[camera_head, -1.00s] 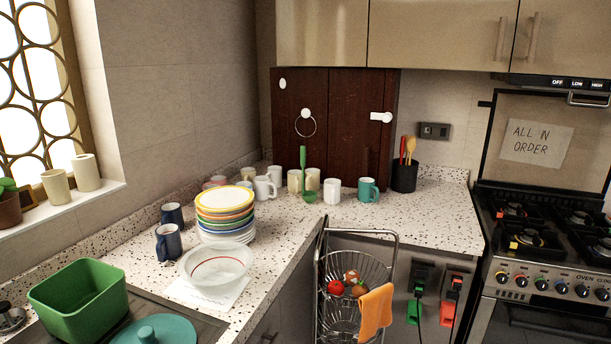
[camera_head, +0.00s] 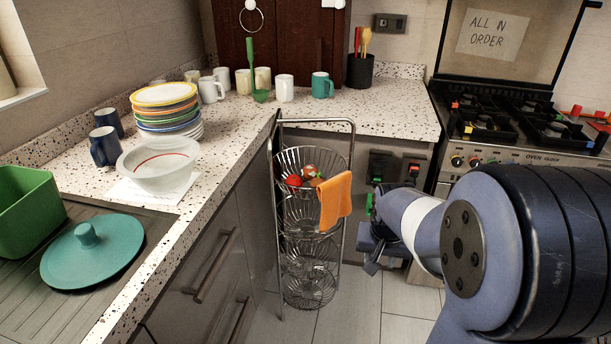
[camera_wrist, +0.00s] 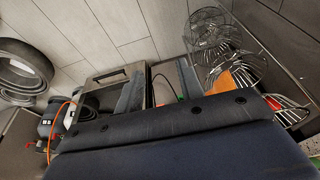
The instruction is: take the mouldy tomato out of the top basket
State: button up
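The top basket (camera_head: 327,160) is the uppermost wire basket of a tiered metal rack. In it I see a red tomato (camera_head: 293,181) and, behind it, a red item with pale patches (camera_head: 309,171); the patches may be mould, but it is too small to be sure. My gripper (camera_head: 371,262) is to the right of the rack, lower than the top basket and apart from it. In the wrist view my gripper (camera_wrist: 158,82) has its fingers apart with nothing between them.
An orange cloth (camera_head: 334,201) hangs over the top basket's right front rim; it also shows in the wrist view (camera_wrist: 220,83). The counter (camera_head: 225,140) is left of and behind the rack. The stove (camera_head: 520,130) is at right. Floor (camera_head: 345,318) is clear in front.

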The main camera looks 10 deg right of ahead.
aim_at(309, 171)
jog(key=i+l+u, duration=0.4)
jog(key=i, duration=0.15)
jog(key=i+l+u, duration=0.35)
jog(key=i+l, duration=0.45)
jog(key=i+u, duration=0.05)
